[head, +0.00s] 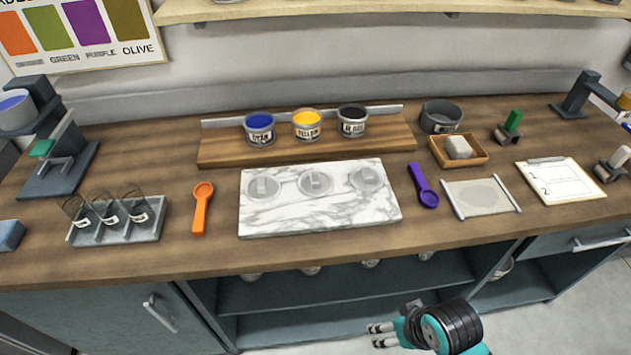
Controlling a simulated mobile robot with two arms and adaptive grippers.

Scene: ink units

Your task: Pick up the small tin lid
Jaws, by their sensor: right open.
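Three round, pale grey translucent-looking discs, the left one (264,187), the middle one (315,182) and the right one (367,178), lie in a row on a white marble slab (290,222). I cannot tell whether any of them is the small tin lid, and no other lid is clear to me. Three open tins stand behind the slab: a blue one (260,130), a yellow one (307,126) and a black one (352,122). My right gripper (378,335) is open and empty, low in front of the bench, well apart from the slab. My left gripper is out of view.
A purple spoon (423,187), a small framed sheet (481,198) and a clipboard (559,182) are right. The bench front edge (300,268) lies between my right gripper and the slab.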

